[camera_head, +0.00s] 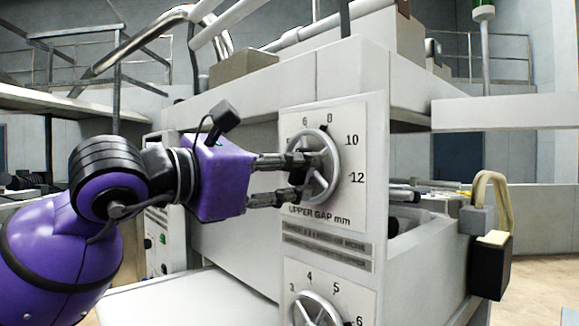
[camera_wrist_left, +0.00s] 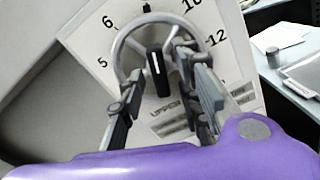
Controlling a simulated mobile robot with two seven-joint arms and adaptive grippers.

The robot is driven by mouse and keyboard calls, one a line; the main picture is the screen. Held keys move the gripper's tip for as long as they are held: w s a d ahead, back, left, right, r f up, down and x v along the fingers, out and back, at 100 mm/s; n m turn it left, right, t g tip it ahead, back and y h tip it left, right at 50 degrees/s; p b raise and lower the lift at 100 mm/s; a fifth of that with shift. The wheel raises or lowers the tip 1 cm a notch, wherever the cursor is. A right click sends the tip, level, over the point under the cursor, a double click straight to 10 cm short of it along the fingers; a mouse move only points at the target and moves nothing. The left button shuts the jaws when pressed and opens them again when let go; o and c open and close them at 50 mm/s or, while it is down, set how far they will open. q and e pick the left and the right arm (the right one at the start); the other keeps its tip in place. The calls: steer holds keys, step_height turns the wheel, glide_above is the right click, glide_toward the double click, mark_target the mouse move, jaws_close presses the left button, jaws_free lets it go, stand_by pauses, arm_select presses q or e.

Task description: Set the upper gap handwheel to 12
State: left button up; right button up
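The upper gap handwheel (camera_head: 334,147) is a grey metal ring on a white dial plate marked UPPER GAP mm. Its black pointer (camera_head: 323,127) is near the top, close to the 8 and away from the 12 at the right. In the left wrist view the wheel (camera_wrist_left: 127,42) surrounds a black hub grip (camera_wrist_left: 158,72) with a white line. My left gripper (camera_head: 308,177) is at the wheel with its fingers apart. In the left wrist view its fingers (camera_wrist_left: 160,100) lie on either side of the hub, near the rim; firm contact cannot be told. My right gripper is not in view.
A lower handwheel (camera_head: 318,309) with its own dial is below on the machine front. A black box with a tan loop handle (camera_head: 492,262) is at the right. A control panel with buttons (camera_head: 160,240) is behind my left arm. Open floor shows at the far right.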

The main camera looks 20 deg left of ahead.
arm_select(q)
steer(key=shift+c, duration=0.3)
jaws_close()
steer(key=shift+m, duration=0.3)
steer(key=shift+m+b, duration=0.55)
steer(key=shift+m, duration=0.35)
steer(key=m+b, duration=0.1)
steer(key=m, duration=0.1)
steer(key=shift+w+m, duration=0.1)
steer(key=shift+m, duration=0.2)
steer(key=shift+a+m, duration=0.1)
steer(key=shift+m, duration=0.9)
steer(key=shift+r+m+b, duration=0.15)
steer(key=shift+m+b, duration=0.3)
steer(key=shift+m, duration=1.75)
steer(key=shift+r+m+b, duration=0.15)
steer(key=shift+m+b, duration=0.25)
steer(key=shift+m, duration=1.8)
